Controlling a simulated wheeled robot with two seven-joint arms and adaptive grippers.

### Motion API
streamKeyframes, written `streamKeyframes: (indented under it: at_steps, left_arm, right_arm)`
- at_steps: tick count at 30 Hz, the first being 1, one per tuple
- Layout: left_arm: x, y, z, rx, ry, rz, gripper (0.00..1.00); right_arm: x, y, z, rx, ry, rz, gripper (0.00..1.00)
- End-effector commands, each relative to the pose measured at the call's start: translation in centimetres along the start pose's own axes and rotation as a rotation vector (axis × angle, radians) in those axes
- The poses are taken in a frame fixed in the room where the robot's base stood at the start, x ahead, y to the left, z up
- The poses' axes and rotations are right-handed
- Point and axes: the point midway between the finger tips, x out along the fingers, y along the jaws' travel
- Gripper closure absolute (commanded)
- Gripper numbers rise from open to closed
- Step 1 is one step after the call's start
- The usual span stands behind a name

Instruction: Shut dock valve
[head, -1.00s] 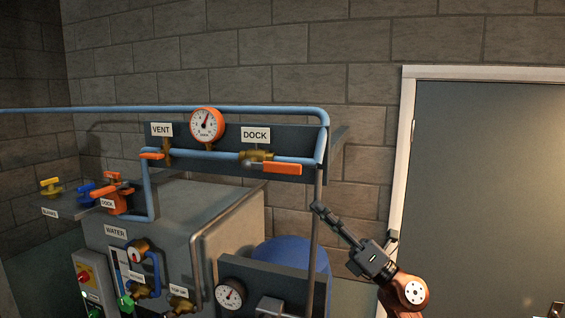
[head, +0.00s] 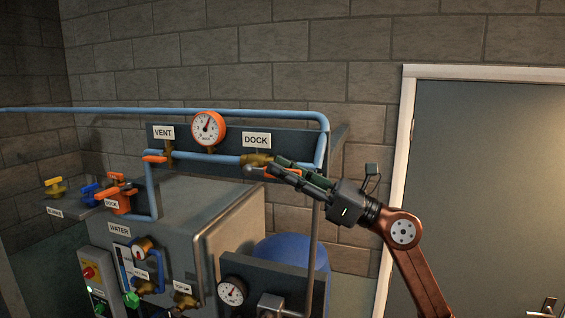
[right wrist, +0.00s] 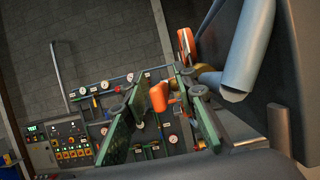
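The dock valve is a brass body (head: 257,159) on the blue pipe under the DOCK label (head: 256,140). Its orange lever lies along the pipe, pointing right, mostly hidden behind my fingers in the head view. My right gripper (head: 272,171) is at the lever, reaching in from the right. In the right wrist view, the lever's orange end (right wrist: 158,96) sits between the two spread green-padded fingers of my right gripper (right wrist: 155,115). A gap shows on the left finger's side; contact on the right finger's side is unclear. My left gripper is not in view.
The vent valve's orange lever (head: 154,159) and a red-rimmed gauge (head: 208,128) are left of the dock valve on the same panel. A grey cabinet (head: 230,215) stands below. A vertical pipe (head: 315,215) runs just below my right gripper. A door (head: 490,180) is at right.

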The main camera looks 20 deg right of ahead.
Motion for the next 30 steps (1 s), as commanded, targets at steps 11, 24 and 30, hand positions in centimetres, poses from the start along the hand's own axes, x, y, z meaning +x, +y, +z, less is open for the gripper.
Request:
streamKeyframes:
  at_steps: [11, 24, 30]
  left_arm:
    - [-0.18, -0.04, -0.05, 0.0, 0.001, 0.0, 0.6]
    - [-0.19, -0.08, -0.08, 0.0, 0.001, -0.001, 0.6]
    - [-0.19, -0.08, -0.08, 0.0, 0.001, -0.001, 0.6]
  right_arm:
    - [0.55, -0.02, -0.12, 0.001, 0.001, 0.0, 0.75]
    - [0.51, -0.02, -0.08, 0.001, 0.0, -0.001, 1.0]
    - [0.51, -0.03, -0.09, 0.001, 0.0, -0.001, 1.0]
